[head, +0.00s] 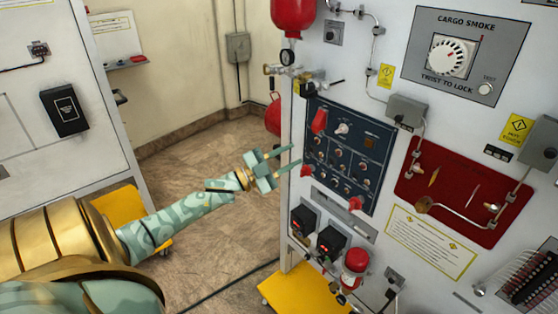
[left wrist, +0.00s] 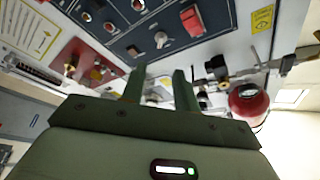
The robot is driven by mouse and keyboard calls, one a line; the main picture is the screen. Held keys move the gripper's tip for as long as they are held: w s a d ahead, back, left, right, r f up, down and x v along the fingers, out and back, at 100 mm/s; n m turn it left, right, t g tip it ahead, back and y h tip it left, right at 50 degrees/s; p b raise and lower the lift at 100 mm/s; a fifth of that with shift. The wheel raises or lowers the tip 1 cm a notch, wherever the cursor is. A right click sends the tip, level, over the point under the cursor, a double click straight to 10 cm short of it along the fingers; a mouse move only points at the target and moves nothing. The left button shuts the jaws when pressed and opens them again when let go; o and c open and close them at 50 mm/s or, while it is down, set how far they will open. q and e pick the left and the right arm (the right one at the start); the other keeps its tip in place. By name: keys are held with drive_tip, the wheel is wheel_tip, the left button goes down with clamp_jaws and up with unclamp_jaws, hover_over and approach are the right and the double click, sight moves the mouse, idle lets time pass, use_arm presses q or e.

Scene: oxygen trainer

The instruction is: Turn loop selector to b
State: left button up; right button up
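A dark blue panel (head: 372,163) on the white cabinet carries several small knobs and red guarded switches. A pale rotary knob (head: 342,128) sits near its top, beside a red switch cover (head: 320,120); I cannot read which control is the loop selector or its setting. My left gripper (head: 294,156) is open and empty, left of the panel and apart from it. In the left wrist view the gripper's two fingers (left wrist: 158,76) stand apart, with the panel (left wrist: 125,42) and the pale knob (left wrist: 161,39) beyond them. My right gripper is not in view.
A red bottle (head: 293,15) with a gauge and valves hangs at the cabinet's left edge. A large CARGO SMOKE dial (head: 452,58) and a red plate with pipes (head: 465,190) are to the right. Open floor (head: 215,235) lies left of the cabinet.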

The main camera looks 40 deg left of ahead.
use_arm(q)
drive_tip(key=v, duration=0.2)
drive_tip(key=shift+s+a+f, duration=0.1)
drive_tip(key=shift+s+a, duration=0.05)
drive_tip(key=shift+s, duration=0.15)
idle(0.3)
